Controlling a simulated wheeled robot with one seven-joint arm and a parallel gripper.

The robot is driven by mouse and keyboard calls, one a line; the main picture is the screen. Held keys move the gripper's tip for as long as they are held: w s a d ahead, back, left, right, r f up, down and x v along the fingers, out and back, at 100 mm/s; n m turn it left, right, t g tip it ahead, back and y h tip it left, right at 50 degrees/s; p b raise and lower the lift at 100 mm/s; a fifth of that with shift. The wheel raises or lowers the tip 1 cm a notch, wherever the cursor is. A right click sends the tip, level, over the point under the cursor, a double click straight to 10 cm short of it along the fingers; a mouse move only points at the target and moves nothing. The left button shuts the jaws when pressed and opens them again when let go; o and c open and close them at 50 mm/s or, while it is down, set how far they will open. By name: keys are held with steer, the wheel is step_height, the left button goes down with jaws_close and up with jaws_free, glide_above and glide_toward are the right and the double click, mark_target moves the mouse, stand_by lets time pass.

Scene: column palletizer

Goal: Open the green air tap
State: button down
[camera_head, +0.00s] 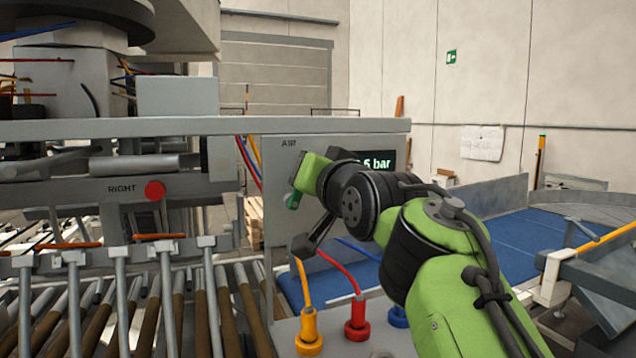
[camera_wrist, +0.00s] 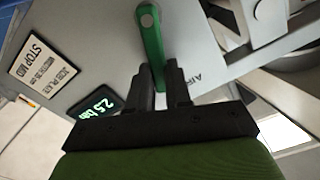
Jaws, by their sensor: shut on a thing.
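The green air tap (camera_wrist: 149,35) shows in the wrist view as a flat green lever on the grey panel. Its round pivot end is at the top and its free end runs down between my fingers. My gripper (camera_wrist: 162,84) is shut on that free end. In the head view a small dark green part of the tap (camera_head: 292,202) shows at the panel's left side. My gripper there is seen from behind, and my wrist hides most of its fingers and the lever.
The AIR panel (camera_head: 283,165) has a lit pressure display (camera_head: 378,163) ending in "5 bar", partly hidden by my arm. Yellow (camera_head: 308,335), red (camera_head: 357,322) and blue (camera_head: 398,317) hose fittings stand below my arm. A roller conveyor (camera_head: 130,315) lies at left, a blue belt (camera_head: 530,245) at right.

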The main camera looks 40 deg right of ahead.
steer(key=shift+w+a+r+n+b, duration=0.15)
steer(key=shift+a+n+b, duration=0.15)
steer(key=shift+n, duration=0.55)
steer(key=shift+w+a+f+n+b, duration=0.1)
steer(key=shift+a+n+b, duration=0.15)
steer(key=shift+a+n, duration=0.4)
steer(key=shift+w+a+r+n+b, duration=0.15)
steer(key=shift+n+b, duration=0.1)
steer(key=shift+n, duration=0.75)
steer(key=c, duration=1)
jaws_free()
steer(key=shift+c, duration=0.2)
steer(key=b+v, duration=0.2)
steer(key=v, duration=1.4)
steer(key=shift+b, duration=0.35)
